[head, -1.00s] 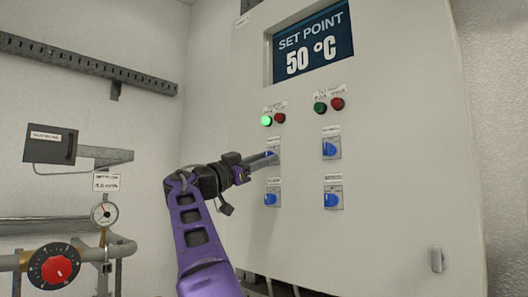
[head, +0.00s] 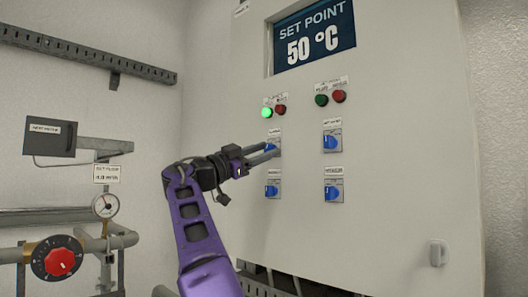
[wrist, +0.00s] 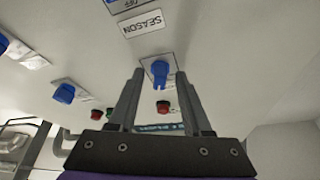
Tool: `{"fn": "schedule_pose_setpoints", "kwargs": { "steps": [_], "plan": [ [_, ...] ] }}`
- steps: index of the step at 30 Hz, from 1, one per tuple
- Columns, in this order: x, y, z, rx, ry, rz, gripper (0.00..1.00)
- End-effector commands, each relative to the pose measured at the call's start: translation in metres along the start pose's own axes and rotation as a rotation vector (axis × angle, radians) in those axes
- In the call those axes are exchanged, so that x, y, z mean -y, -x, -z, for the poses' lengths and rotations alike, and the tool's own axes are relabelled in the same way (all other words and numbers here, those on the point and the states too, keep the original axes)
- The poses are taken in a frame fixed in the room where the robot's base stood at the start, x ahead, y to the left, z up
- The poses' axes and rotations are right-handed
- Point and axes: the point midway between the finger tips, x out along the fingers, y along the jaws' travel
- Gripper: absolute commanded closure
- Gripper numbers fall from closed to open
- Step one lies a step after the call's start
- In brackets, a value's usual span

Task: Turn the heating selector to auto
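The cabinet front has blue selectors in two rows. My gripper (head: 269,153) is at the upper left selector (head: 270,146) and partly hides it. In the wrist view its two fingers stand apart, one on each side of that blue knob (wrist: 160,70), with gaps visible; contact cannot be told. The upper right selector (head: 331,141), lower left selector (head: 271,191) and lower right selector (head: 333,193) are free. The wrist view shows a SEASON label (wrist: 141,23) beside the held-around knob. I cannot surely read which selector is labelled heating.
A lit green lamp (head: 267,112) and a red lamp (head: 280,110) sit above the left column. A display (head: 313,36) reads SET POINT 50 °C. A cabinet latch (head: 438,253) is at lower right. A red dial (head: 60,262) and gauge (head: 105,205) are at left.

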Motion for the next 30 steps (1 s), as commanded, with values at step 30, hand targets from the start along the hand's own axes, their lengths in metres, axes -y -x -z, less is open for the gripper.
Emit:
{"fn": "schedule_pose_setpoints", "kwargs": {
  "steps": [30],
  "plan": [
    [0.0, 0.151, -0.001, 0.0, -0.001, 0.002, 0.51]
  ]
}}
